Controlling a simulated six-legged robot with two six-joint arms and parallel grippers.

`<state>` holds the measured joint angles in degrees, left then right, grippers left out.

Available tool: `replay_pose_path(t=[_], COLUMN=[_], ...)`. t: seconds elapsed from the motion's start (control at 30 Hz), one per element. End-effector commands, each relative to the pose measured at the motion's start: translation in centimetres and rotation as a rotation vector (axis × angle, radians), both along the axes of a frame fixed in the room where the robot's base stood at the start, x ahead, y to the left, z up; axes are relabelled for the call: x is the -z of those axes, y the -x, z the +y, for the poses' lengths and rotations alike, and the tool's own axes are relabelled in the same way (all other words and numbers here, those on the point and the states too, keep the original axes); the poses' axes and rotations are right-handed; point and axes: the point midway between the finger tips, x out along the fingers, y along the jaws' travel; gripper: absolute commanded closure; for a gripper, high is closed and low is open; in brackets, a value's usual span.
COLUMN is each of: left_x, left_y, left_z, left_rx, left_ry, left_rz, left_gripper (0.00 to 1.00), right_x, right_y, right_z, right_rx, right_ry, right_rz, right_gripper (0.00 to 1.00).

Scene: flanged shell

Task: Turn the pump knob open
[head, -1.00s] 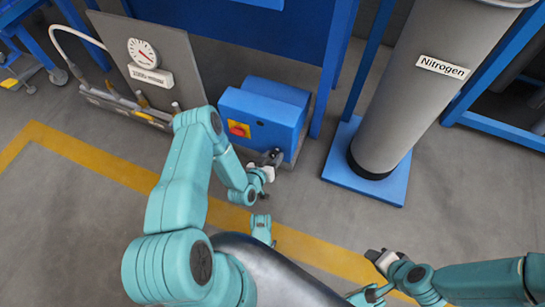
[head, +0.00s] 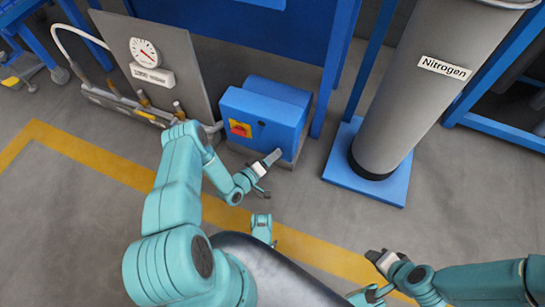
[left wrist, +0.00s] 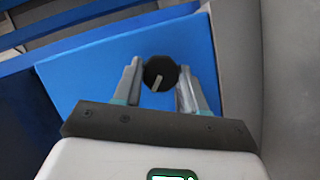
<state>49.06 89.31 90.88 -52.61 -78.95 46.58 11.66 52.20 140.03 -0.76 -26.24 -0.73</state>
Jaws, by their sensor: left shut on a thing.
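The black pump knob (left wrist: 159,73) shows in the left wrist view with a pale pointer line running down from its middle, leaning slightly left. It stands out from the blue pump box (head: 262,118). My left gripper (head: 268,172) is at the box's lower right side in the head view. In the left wrist view its two fingers stand one on each side of the knob, shut on it. In the head view I cannot make out the knob. My right gripper (head: 377,257) is at the lower right, away from the box, and its opening is unclear.
A red and yellow switch (head: 240,128) is on the box's front. A grey panel with a round gauge (head: 145,51) and pipes stands to the left. A grey Nitrogen cylinder (head: 411,95) stands on a blue base (head: 337,160) at the right. Bare floor lies between.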

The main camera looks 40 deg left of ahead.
Motion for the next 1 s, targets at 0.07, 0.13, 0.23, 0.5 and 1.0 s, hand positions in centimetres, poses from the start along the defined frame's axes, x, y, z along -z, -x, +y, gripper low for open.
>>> replay_pose_path(t=[0.07,0.13,0.23,0.5,1.0], left_x=[0.00,0.04,0.12,0.28,0.37], left_y=[-0.15,-0.17,-0.16,-0.17,-0.23], left_z=[0.15,0.17,0.18,0.21,0.26], left_rx=[-0.001,-0.001,-0.001,-0.002,-0.002], left_ry=[0.064,0.128,0.221,0.444,0.665], left_rz=[-0.022,-0.037,-0.059,-0.112,-0.165], left_gripper=[0.89,0.90,0.90,0.89,0.89], right_x=[0.01,0.01,0.01,0.01,0.01], right_y=[0.00,0.00,0.00,0.00,0.00], right_z=[0.00,0.00,0.00,0.00,0.00], right_rx=[0.000,0.000,0.000,0.000,0.000], right_ry=[0.000,0.000,0.000,0.000,0.000], right_rz=[0.000,0.000,0.000,0.000,0.000], right_gripper=[0.57,0.57,0.57,0.57,0.57])
